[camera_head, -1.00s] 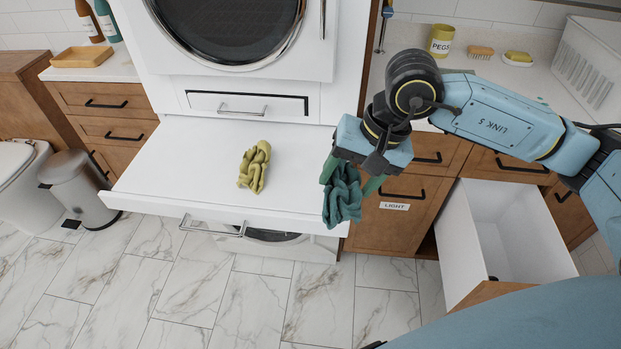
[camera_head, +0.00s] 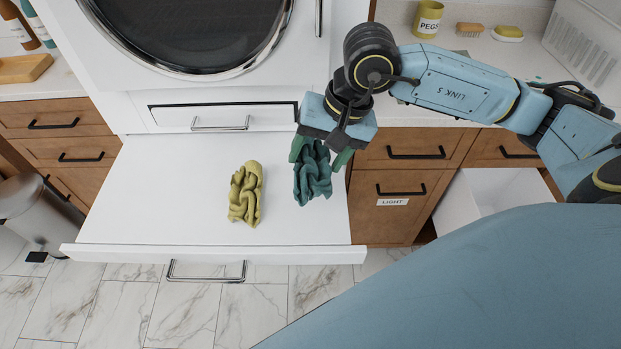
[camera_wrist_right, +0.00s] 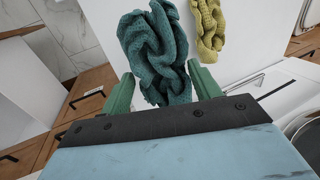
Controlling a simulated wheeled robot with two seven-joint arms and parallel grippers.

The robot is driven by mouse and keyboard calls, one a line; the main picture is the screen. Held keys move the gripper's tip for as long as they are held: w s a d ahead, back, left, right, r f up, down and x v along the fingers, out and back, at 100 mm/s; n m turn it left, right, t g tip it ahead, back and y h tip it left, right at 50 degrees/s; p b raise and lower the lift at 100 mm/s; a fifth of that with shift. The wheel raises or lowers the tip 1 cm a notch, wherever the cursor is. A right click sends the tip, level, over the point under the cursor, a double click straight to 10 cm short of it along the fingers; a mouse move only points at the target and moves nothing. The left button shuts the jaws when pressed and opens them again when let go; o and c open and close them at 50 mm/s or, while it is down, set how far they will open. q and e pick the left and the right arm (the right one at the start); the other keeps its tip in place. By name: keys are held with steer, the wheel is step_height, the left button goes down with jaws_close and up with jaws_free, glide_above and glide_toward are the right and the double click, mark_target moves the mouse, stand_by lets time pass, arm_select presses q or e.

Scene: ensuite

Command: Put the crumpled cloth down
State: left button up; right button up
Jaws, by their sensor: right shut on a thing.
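The crumpled cloth that I hold is dark teal (camera_head: 313,178). My right gripper (camera_head: 321,158) is shut on it, above the right part of the white pull-out shelf (camera_head: 165,200). In the right wrist view the teal cloth (camera_wrist_right: 155,50) sits between the two green fingers of my gripper (camera_wrist_right: 160,92). I cannot tell whether its lower end touches the shelf. A second crumpled cloth, olive yellow (camera_head: 244,195), lies on the shelf to the left of the teal one, apart from it; it also shows in the right wrist view (camera_wrist_right: 208,22). My left gripper is not in view.
A dryer (camera_head: 190,30) stands behind the shelf. An open white drawer (camera_head: 475,205) is at the right, beside a wooden front labelled LIGHT (camera_head: 392,202). A grey bin (camera_head: 30,210) stands at the left. The shelf's left half is clear.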

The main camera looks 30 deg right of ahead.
mark_target(319, 170)
step_height(319, 170, down, 4)
steer(key=shift+s+r+b, duration=0.1)
steer(key=shift+b, duration=0.55)
step_height(319, 170, down, 4)
steer(key=shift+r+b, duration=0.1)
steer(key=shift+b, duration=0.9)
steer(key=shift+d+f, duration=0.1)
steer(key=shift+f, duration=0.15)
steer(key=shift+r, duration=0.1)
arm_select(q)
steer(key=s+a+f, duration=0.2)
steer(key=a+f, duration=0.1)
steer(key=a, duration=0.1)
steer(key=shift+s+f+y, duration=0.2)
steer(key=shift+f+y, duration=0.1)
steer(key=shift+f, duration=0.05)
